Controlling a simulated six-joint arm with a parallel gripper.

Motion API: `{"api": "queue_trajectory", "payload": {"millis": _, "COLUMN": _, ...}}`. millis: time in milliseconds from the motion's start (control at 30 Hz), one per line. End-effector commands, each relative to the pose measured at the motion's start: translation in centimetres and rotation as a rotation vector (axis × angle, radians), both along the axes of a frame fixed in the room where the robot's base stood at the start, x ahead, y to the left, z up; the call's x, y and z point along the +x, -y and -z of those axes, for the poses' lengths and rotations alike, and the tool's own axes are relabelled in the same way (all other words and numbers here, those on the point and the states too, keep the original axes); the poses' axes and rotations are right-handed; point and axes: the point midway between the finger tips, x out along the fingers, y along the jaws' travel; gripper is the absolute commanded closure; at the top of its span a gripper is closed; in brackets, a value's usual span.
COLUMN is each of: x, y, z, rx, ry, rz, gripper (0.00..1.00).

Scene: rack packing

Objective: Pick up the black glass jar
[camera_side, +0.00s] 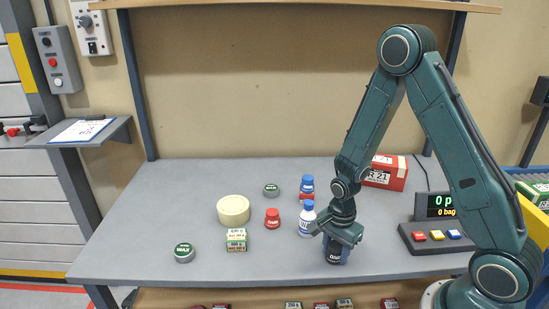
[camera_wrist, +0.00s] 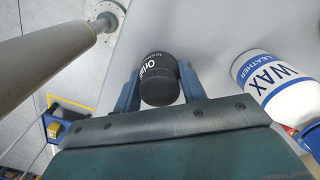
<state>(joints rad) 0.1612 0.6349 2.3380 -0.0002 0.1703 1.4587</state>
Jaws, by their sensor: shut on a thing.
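The black glass jar (camera_wrist: 158,78) is in the wrist view, dark and round with white lettering on its side. My gripper (camera_wrist: 157,95) has a finger on each side of it and is shut on it. In the side view the dark jar (camera_side: 335,256) shows below my gripper (camera_side: 338,240) near the front right of the table. Its upper part is hidden by the fingers. I cannot tell whether its base touches the table.
A white and blue wax bottle (camera_side: 307,218) stands close to the left of my gripper. A red-capped jar (camera_side: 272,217), a cream round tin (camera_side: 233,210), a small box (camera_side: 236,239) and wax tins (camera_side: 184,252) are farther left. A display (camera_side: 440,206) stands at right.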

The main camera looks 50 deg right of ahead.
Motion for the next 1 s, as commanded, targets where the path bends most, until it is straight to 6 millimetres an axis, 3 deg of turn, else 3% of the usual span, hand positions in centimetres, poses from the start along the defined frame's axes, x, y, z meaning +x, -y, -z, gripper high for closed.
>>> {"api": "queue_trajectory", "payload": {"millis": 333, "x": 0.0, "y": 0.0, "z": -0.3, "rx": 0.0, "ry": 0.001, "rz": 0.0, "gripper": 0.85}}
{"api": "queue_trajectory", "payload": {"millis": 567, "x": 0.1, "y": 0.0, "z": -1.6, "rx": 0.0, "ry": 0.004, "rz": 0.0, "gripper": 0.85}}
{"api": "queue_trajectory", "payload": {"millis": 1000, "x": 0.2, "y": 0.0, "z": -7.7, "rx": -0.001, "ry": 0.008, "rz": 0.0, "gripper": 0.85}}
